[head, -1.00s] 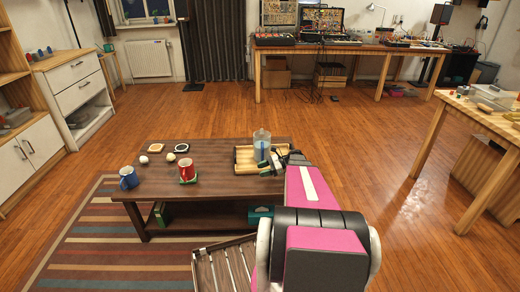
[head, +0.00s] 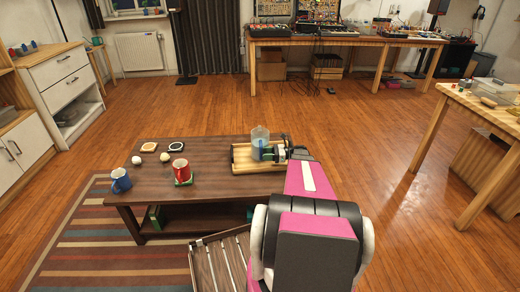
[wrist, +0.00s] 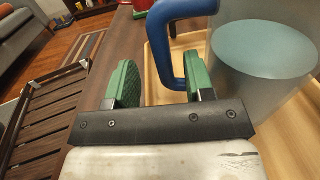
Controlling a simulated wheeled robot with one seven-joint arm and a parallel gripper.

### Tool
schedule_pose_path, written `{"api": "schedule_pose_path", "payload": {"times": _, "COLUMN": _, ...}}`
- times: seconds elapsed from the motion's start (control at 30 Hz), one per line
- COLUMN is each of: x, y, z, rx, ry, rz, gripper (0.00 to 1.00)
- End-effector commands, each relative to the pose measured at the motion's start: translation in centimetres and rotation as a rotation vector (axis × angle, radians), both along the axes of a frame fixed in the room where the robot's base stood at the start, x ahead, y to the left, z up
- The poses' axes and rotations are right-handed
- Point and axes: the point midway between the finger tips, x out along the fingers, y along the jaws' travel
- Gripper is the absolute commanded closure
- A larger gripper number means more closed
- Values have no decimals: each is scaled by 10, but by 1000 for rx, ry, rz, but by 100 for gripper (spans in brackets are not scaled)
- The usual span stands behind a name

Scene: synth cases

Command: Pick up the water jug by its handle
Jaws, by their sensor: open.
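The water jug (head: 259,137) is clear with bluish water in it. It stands upright on a wooden tray (head: 243,167) at the right end of the dark coffee table. In the wrist view the jug (wrist: 262,60) fills the upper right, with its blue handle (wrist: 163,45) on its left side. My gripper (wrist: 163,83) is open, with green finger pads. The handle's upright part shows between the two fingers, nearer the right one, which covers part of the handle's lower end. I see no grip on it. In the head view my gripper (head: 279,152) is beside the jug.
A red mug (head: 179,170) on a green coaster, a blue mug (head: 121,180) and small items stand on the coffee table (head: 222,188), left of the tray. A slatted wooden piece (head: 222,262) stands close in front. Open floor lies behind the table.

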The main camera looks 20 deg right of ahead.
Motion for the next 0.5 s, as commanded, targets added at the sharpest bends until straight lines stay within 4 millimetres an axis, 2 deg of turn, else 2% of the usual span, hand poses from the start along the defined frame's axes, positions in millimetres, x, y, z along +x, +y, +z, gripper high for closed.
{"api": "schedule_pose_path", "payload": {"times": 0.3, "x": 15, "y": 38, "z": 5, "rx": 0, "ry": -1, "rz": 1, "gripper": 52}}
{"api": "schedule_pose_path", "payload": {"times": 0.5, "x": 18, "y": 44, "z": 5, "rx": 0, "ry": -1, "rz": 0, "gripper": 52}}
